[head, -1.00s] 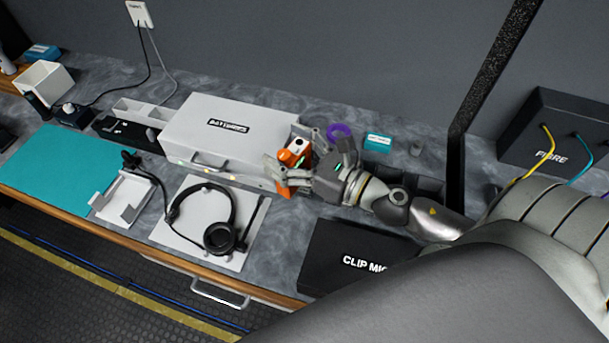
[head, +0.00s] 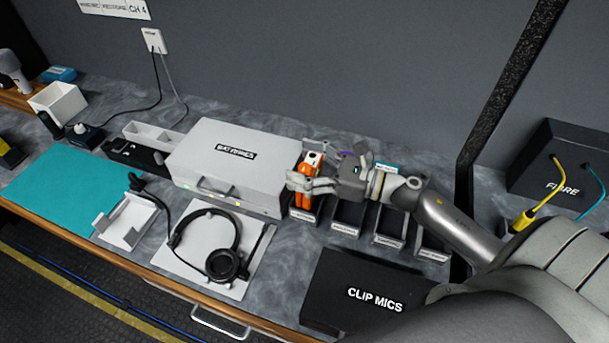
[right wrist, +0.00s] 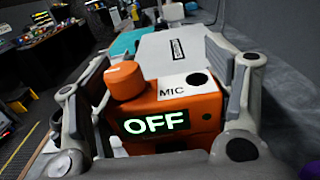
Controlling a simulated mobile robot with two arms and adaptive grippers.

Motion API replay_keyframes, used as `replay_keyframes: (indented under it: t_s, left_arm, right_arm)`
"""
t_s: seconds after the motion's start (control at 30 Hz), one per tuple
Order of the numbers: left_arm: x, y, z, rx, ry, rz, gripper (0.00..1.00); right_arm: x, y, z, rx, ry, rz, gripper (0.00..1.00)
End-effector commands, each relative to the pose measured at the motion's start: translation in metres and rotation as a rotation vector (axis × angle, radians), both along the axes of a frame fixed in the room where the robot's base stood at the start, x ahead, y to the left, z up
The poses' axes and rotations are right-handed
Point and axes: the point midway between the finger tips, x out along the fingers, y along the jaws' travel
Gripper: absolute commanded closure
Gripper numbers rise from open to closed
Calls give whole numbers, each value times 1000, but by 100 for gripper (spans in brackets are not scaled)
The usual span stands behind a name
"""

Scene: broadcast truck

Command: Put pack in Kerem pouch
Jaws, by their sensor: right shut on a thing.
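The pack (head: 305,197) is an orange box with a knob and a white top patch. In the right wrist view the pack (right wrist: 180,110) reads "MIC" and its display reads "OFF". My right gripper (head: 308,183) is shut on it, one finger on each side. The pack is over or in the leftmost of several dark open pouches; I cannot tell if it touches the bottom. To its right are a second pouch (head: 347,213), a third pouch (head: 389,224) and a fourth pouch (head: 432,243). Their front labels are too small to read, so I cannot tell which is Kerem's. My left gripper is not in view.
The white batteries case (head: 225,165) stands close left of the pack. A headset (head: 225,262) lies on a pale mat in front. The black clip mics box (head: 365,295) is at the front right. A dark post (head: 468,165) rises at the right.

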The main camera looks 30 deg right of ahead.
Motion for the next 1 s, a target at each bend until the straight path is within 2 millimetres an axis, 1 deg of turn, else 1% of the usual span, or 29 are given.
replay_keyframes:
  t_s: [0.1, 0.23, 0.5, 0.63, 0.67, 0.7, 0.8, 0.83, 1.0]
  left_arm:
    - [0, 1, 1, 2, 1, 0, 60]
    - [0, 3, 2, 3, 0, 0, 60]
    - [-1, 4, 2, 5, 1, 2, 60]
    - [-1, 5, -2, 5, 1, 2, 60]
    - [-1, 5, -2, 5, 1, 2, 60]
    - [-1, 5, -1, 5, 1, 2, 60]
    - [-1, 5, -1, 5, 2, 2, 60]
    - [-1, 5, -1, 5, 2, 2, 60]
    - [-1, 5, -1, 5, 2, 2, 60]
  right_arm:
    - [0, 0, -16, 4, 1, -2, 56]
    - [1, 0, -31, 3, 0, -2, 56]
    - [0, 1, -34, 1, -2, 0, 56]
    - [0, 1, -38, 1, -2, 0, 56]
    - [0, 0, -39, -1, -1, 0, 25]
    - [0, 0, -37, -1, -1, -1, 20]
    - [0, 0, -37, 0, 0, -1, 7]
    - [0, 0, -37, 0, 0, -1, 5]
    - [0, 0, -37, 0, 0, -1, 5]
